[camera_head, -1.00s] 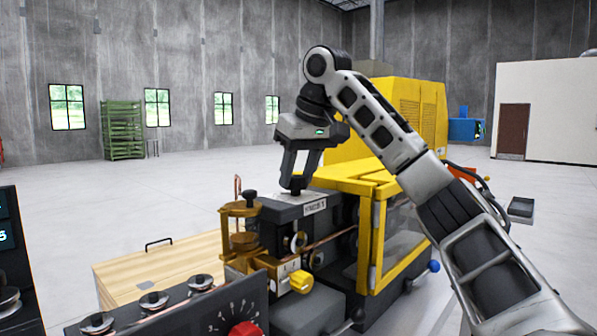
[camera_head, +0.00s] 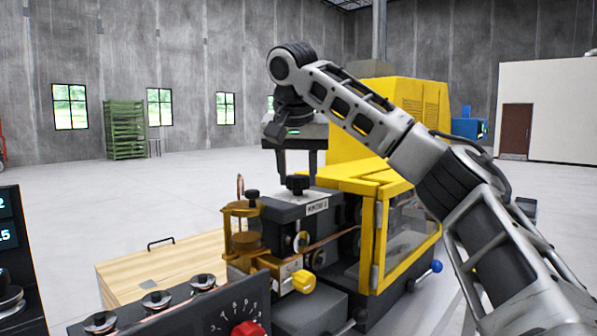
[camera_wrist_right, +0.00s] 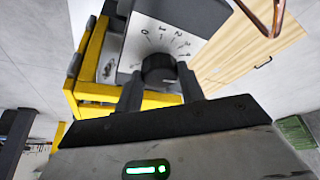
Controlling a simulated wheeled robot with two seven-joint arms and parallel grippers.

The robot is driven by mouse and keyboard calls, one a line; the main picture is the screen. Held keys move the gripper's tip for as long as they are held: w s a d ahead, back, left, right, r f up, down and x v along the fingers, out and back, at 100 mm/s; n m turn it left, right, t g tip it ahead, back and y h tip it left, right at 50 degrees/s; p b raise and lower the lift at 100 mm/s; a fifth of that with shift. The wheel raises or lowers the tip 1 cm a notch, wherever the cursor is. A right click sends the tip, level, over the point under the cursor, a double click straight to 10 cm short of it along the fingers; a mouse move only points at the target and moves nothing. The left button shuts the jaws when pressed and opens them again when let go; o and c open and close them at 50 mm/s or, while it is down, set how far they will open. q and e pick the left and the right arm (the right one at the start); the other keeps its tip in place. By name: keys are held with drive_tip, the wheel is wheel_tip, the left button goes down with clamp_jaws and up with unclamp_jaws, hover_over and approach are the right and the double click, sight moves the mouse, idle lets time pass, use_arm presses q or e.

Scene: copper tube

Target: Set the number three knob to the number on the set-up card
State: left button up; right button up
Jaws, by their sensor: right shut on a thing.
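My right gripper (camera_head: 297,170) has its fingers pointing down at the grey machine block (camera_head: 276,217), which carries a white label (camera_head: 317,207). In the right wrist view the two fingers (camera_wrist_right: 159,85) flank a round black knob (camera_wrist_right: 159,68) on a pale dial (camera_wrist_right: 165,42) with digits from 0 to 4. The knob's pointer is too unclear to read. In the head view a black knob (camera_head: 297,183) stands on the block below the fingers; the numbered dial is hidden there. I cannot make out a set-up card. My left gripper is not in view.
A front panel has a red knob (camera_head: 248,329) with a numbered dial. A brass fixture (camera_head: 240,235) with a yellow knob (camera_head: 303,281) holds copper tube (camera_head: 335,238). The yellow machine guard (camera_head: 378,235) stands close on the right. A wooden crate (camera_head: 125,280) is left.

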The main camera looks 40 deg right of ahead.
drive_tip(key=shift+r+m, duration=0.1)
drive_tip(key=shift+m, duration=0.5)
drive_tip(key=o, duration=1)
drive_tip(key=shift+c, duration=0.2)
drive_tip(key=v, duration=1.6)
drive_tip(key=shift+w+a, duration=0.25)
drive_tip(key=shift+w, duration=0.05)
